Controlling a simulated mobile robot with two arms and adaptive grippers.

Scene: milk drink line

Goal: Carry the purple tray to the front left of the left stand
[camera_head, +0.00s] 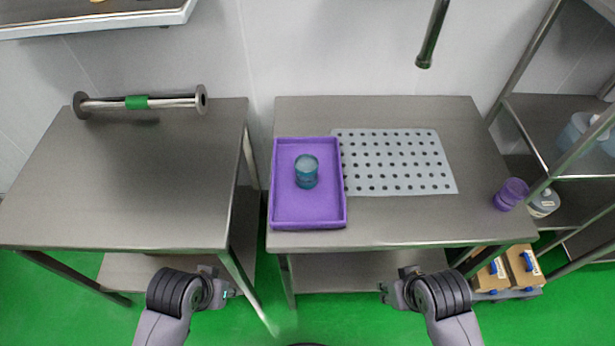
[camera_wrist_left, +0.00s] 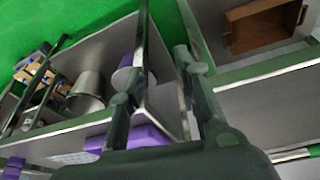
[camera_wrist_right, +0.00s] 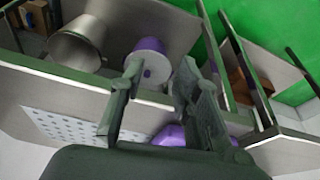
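The purple tray (camera_head: 308,210) lies on the left part of the right-hand steel table (camera_head: 400,220). A teal cup (camera_head: 306,172) stands upright in it. Purple tray parts also show in the left wrist view (camera_wrist_left: 148,136) and the right wrist view (camera_wrist_right: 170,136). The left stand (camera_head: 130,190) is a steel table with a clear front left top. My right gripper (camera_head: 386,290) is in front of the right-hand table, empty. Both pairs of fingers stand apart in the wrist views.
A steel bar with a green band (camera_head: 137,102) lies at the back of the left stand. A perforated grey mat (camera_head: 395,190) lies right of the tray. A purple cup (camera_head: 511,194) stands at the table's right edge. A gap separates the tables.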

